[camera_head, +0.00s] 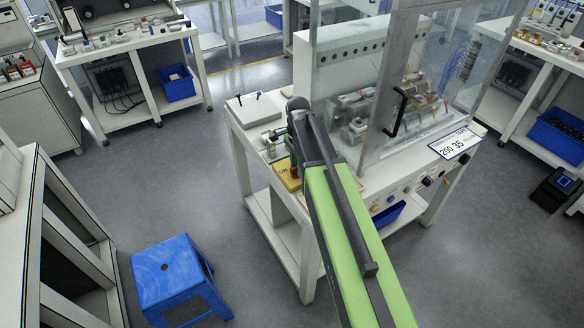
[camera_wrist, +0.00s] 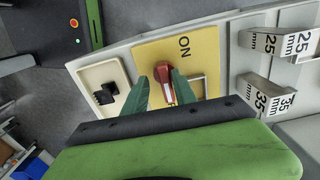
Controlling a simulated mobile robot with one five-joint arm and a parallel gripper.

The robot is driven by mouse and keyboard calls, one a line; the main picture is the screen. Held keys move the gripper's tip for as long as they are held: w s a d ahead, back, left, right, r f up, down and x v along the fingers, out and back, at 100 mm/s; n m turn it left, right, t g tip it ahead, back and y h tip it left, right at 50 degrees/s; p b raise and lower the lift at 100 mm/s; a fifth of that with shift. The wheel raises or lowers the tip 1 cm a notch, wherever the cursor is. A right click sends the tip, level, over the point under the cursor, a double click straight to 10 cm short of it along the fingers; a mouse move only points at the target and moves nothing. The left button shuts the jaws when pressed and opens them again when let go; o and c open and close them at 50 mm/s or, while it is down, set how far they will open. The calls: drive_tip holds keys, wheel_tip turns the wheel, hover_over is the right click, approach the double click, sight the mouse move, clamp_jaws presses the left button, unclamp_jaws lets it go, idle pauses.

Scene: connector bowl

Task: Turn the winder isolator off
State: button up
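The winder isolator is a yellow plate (camera_wrist: 205,48) marked ON, with a red rotary handle (camera_wrist: 161,72) that has a white stripe. In the head view the yellow plate (camera_head: 286,181) is on the left end of the white machine bench, partly hidden by my arm. My gripper (camera_wrist: 160,80) has its two green fingers on either side of the red handle. The right finger is close to the handle or touching it; a gap shows by the left finger. The fingers look open around the handle.
A cream plate with a black switch (camera_wrist: 105,93) is left of the yellow plate. Metal blocks (camera_wrist: 262,92) marked 25 mm and 35 mm are close on the right. A clear guard (camera_head: 400,95) stands behind my arm. A blue stool (camera_head: 175,275) is on the floor.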

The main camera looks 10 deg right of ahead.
drive_tip(key=shift+w+a, duration=0.1)
drive_tip(key=shift+a, duration=0.05)
drive_tip(key=shift+r, duration=0.1)
drive_tip(key=shift+r+p, duration=0.25)
drive_tip(key=shift+p, duration=0.1)
wheel_tip(320, 180, up, 17)
drive_tip(key=p, duration=1.6)
drive_tip(key=shift+f+p, duration=0.15)
drive_tip(key=shift+p, duration=0.2)
